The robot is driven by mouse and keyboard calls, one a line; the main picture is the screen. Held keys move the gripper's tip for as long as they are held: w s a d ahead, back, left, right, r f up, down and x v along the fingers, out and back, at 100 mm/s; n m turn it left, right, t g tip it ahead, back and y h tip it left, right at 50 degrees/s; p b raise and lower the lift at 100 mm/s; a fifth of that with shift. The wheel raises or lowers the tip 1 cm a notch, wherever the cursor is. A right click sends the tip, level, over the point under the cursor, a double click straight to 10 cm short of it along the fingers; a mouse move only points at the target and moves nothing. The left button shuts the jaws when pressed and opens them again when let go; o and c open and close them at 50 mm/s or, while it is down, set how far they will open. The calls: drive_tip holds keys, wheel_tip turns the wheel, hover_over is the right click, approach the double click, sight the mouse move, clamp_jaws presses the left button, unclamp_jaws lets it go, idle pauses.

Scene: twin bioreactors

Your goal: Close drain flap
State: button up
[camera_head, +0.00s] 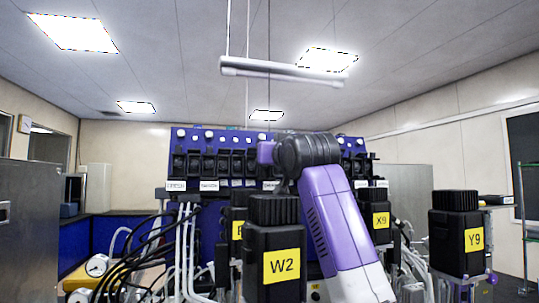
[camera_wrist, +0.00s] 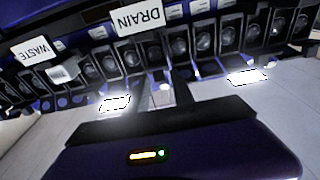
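A large white DRAIN label (camera_wrist: 140,20) shows upside down at the top of the wrist view, in front of a row of black slotted units. Whether the drain flap itself stands open or shut is not clear. My gripper (camera_wrist: 168,80) points at this row; its two dark fingers look apart, with light grey background between them and nothing held. Contact with the row cannot be judged. In the head view the dark blue panel (camera_head: 222,138) carries the black units and small labels. My arm covers part of it, and my fingertips are hidden there.
A WASTE label (camera_wrist: 34,50) sits left of DRAIN in the wrist view, with a pale block (camera_wrist: 63,73) beside it. Black-capped units W2 (camera_head: 280,265), X9 (camera_head: 381,220) and Y9 (camera_head: 473,238) stand before the panel. Cables and hoses (camera_head: 185,250) hang at the left.

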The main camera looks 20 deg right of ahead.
drive_tip(key=shift+o, duration=0.4)
drive_tip(key=s+f+b, duration=0.1)
drive_tip(key=s+b, duration=0.2)
drive_tip(key=s, duration=0.4)
drive_tip(key=shift+s, duration=0.4)
